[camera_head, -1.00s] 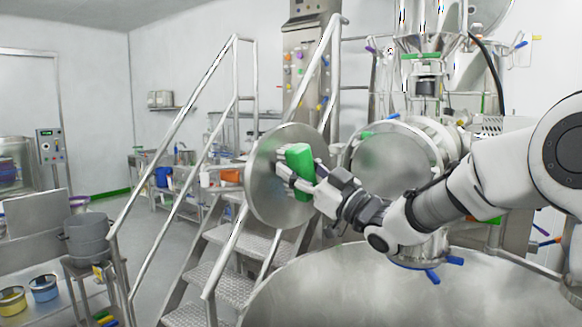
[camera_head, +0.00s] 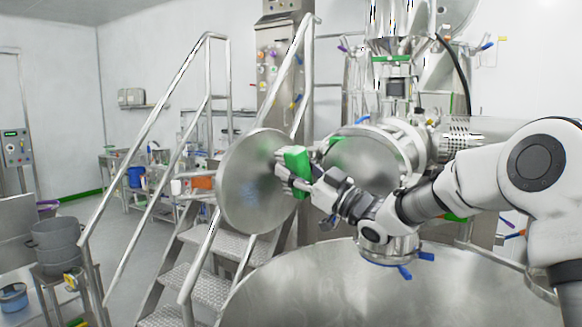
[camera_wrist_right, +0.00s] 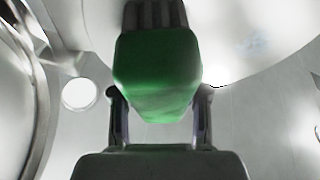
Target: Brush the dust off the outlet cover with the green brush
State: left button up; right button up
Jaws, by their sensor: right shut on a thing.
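The outlet cover (camera_head: 243,185) is a round steel disc standing open on edge, left of the round steel outlet (camera_head: 365,165). My right gripper (camera_head: 301,180) is shut on the green brush (camera_head: 296,160) near the cover's right edge. In the right wrist view the brush's green body (camera_wrist_right: 158,75) sits between the fingers, with dark bristles (camera_wrist_right: 155,14) pointing up toward the pale cover (camera_wrist_right: 235,35). Whether the bristles touch the cover cannot be told. A faint smudge shows on the cover there; dust is hard to make out. My left gripper is not in view.
A metal staircase with handrails (camera_head: 205,175) stands behind and left of the cover. A large steel vessel (camera_head: 340,290) fills the space below my right arm. Grey pots (camera_head: 57,240) stand on a stool at the left.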

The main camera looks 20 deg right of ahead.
aim_at(304, 168)
jog(key=shift+s+d+f+b, duration=0.25)
jog(key=shift+s+b, duration=0.05)
jog(key=shift+s, duration=0.05)
jog(key=shift+s+d, duration=0.2)
jog(key=shift+s, duration=0.15)
jog(key=s, duration=0.1)
jog(key=s+d, duration=0.1)
jog(key=s, duration=0.1)
jog(key=shift+s+d+r+b, duration=0.15)
jog(key=shift+s+d+b, duration=0.2)
jog(key=shift+b, duration=0.05)
jog(key=shift+w, duration=0.15)
jog(key=shift+a, duration=0.1)
jog(key=s, duration=0.1)
jog(key=s+d, duration=0.1)
jog(key=shift+s+d+b, duration=0.25)
jog(key=shift+s+b, duration=0.1)
jog(key=shift+a, duration=0.1)
